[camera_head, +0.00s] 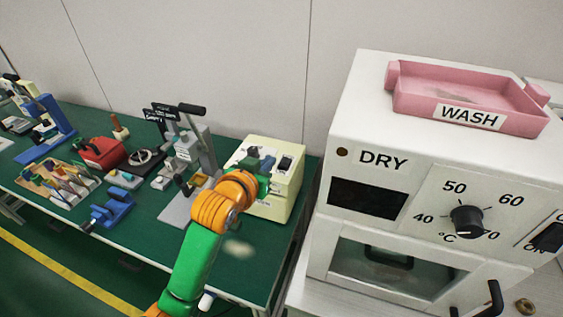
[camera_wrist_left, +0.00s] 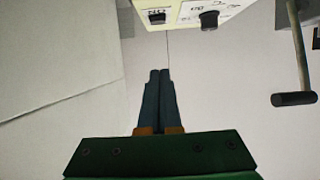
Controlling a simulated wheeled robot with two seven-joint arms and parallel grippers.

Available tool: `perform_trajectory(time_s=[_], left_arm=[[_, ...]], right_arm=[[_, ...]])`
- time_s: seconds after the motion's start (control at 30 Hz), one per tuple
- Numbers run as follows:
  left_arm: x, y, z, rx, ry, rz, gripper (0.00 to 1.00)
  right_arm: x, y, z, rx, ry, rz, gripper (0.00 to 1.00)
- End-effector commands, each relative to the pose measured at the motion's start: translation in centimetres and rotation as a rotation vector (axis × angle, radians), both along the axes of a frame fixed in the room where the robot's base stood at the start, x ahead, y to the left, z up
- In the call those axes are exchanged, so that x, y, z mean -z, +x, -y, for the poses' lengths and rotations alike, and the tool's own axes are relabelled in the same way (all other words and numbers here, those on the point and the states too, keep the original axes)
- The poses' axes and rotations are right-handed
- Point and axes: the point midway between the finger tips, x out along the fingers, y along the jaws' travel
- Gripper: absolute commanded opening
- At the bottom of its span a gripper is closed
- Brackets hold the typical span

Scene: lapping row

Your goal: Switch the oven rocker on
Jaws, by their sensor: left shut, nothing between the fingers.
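The oven is a white cabinet (camera_head: 345,130) marked DRY at the right of the head view. It has a dark window and a black temperature dial (camera_head: 467,219). The oven rocker (camera_head: 547,237) is a black switch at the right picture edge, partly cut off, with ON below it; its position cannot be told. My left gripper (camera_wrist_left: 159,73) is shut and empty, its blue-grey fingers together. In the head view my left arm reaches toward the cream box, far left of the rocker. My right gripper is not in view.
The cream box (camera_head: 281,204) has its own black switch, also in the wrist view (camera_wrist_left: 157,17) beside a knob (camera_wrist_left: 209,19). A lever press (camera_head: 207,150) stands left of it. A pink WASH tray (camera_head: 415,103) lies on the oven. The green bench (camera_head: 150,225) holds several tools.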

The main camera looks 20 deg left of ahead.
Motion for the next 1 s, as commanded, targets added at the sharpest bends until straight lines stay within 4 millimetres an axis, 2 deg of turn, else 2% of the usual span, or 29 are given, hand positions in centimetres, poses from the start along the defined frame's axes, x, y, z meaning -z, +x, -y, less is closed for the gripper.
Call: perform_trajectory(time_s=[0.33,0.47,0.8,1.0], left_arm=[[0.3,0.5,0.0,-0.001,0.0,-0.002,0.0],[1.0,2.5,0.0,-0.001,0.001,-0.005,0.0],[3.7,9.4,0.3,-0.001,0.0,-0.002,0.0],[6.7,8.9,0.3,0.0,0.0,-0.004,0.0]], right_arm=[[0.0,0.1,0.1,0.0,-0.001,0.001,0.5],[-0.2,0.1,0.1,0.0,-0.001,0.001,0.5],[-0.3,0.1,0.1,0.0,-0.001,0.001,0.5],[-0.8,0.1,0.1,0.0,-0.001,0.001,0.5]])
